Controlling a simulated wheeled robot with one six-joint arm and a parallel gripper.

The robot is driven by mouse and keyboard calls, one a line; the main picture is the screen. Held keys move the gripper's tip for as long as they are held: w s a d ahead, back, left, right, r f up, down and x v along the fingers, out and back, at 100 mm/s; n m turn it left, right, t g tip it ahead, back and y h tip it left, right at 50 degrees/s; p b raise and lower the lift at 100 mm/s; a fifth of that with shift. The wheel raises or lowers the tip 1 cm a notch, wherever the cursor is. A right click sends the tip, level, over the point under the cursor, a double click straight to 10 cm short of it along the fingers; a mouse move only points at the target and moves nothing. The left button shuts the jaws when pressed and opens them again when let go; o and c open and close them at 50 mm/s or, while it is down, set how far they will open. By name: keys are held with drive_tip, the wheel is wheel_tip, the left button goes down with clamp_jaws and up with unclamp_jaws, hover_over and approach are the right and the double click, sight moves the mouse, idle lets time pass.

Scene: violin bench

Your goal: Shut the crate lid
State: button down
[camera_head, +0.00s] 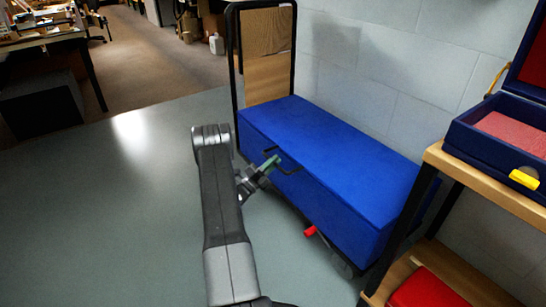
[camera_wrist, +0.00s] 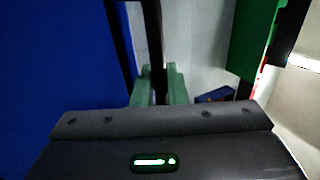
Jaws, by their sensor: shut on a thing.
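The long blue crate (camera_head: 335,205) stands against the wall in the head view. Its blue lid (camera_head: 335,150) appears to lie flat over it; I cannot tell whether a thin gap is left. A black handle (camera_head: 288,170) sticks out at the lid's front edge. My gripper (camera_head: 271,164) reaches the handle from the left, beside the crate. In the wrist view, the green fingertips of my gripper (camera_wrist: 161,85) are shut around a black bar of the handle (camera_wrist: 155,45). The blue crate side fills the left of that view.
A black-framed wooden panel (camera_head: 266,55) rises at the crate's far end. A red piece (camera_head: 310,231) sticks out low at the front. A wooden bench (camera_head: 480,182) at right bears an open blue case (camera_head: 490,150). The grey floor (camera_head: 120,220) at left is clear.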

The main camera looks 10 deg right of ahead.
drive_tip(key=shift+f, duration=0.85)
drive_tip(key=shift+f, duration=0.15)
drive_tip(key=c, duration=1.5)
unclamp_jaws()
drive_tip(key=shift+d+f, duration=0.15)
drive_tip(key=shift+c, duration=0.2)
drive_tip(key=shift+r, duration=0.2)
drive_tip(key=p+v, duration=0.3)
drive_tip(key=v, duration=1.1)
drive_tip(key=shift+f, duration=0.2)
